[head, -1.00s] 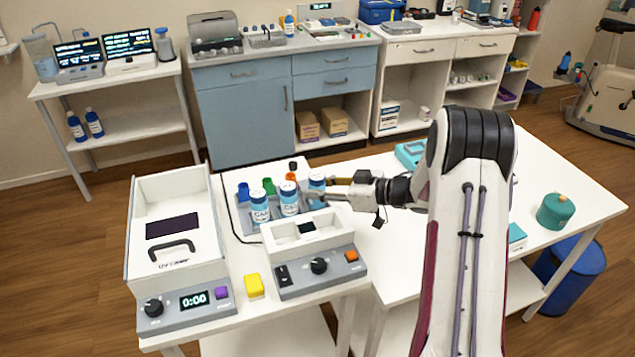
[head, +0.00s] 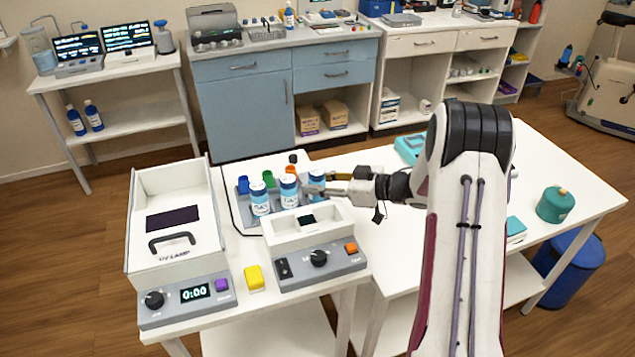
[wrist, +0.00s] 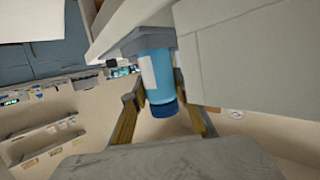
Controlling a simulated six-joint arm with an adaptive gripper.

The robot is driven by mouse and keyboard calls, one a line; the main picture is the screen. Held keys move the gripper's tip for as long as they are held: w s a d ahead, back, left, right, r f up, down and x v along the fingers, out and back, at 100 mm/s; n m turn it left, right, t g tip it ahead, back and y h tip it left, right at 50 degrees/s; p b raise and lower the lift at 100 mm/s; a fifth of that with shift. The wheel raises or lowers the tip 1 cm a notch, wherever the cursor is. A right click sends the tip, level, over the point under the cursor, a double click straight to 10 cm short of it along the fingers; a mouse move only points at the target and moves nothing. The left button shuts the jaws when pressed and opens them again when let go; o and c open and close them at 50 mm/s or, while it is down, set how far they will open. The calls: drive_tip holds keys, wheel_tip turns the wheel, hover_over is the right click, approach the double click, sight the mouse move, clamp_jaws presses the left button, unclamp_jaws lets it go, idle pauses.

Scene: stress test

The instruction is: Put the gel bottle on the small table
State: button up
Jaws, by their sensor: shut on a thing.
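A light-blue gel bottle (head: 317,177) with a white label and blue cap stands at the right end of the grey rack (head: 243,210). My gripper (head: 318,184) reaches in from the right and is shut on this bottle. The wrist view also shows the bottle (wrist: 158,78) between my fingers, turned upside down in that picture, its base still against the grey rack. Two similar bottles, one in the middle (head: 289,190) and one on the left (head: 260,202), stand beside it. Two white tables show, a left one (head: 232,258) and a right one (head: 385,262); I cannot tell which is the small table.
A white box heater (head: 318,262) stands right in front of the rack. A white UV lamp box (head: 140,240) is to the left. Blue, green and orange caps are behind the bottles. A teal jar (head: 555,205) stands on the right table, whose front left is clear.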

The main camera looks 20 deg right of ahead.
drive_tip(key=shift+f, duration=0.1)
drive_tip(key=o, duration=1.4)
drive_tip(key=shift+c, duration=0.2)
drive_tip(key=shift+s, duration=0.1)
drive_tip(key=v, duration=1.2)
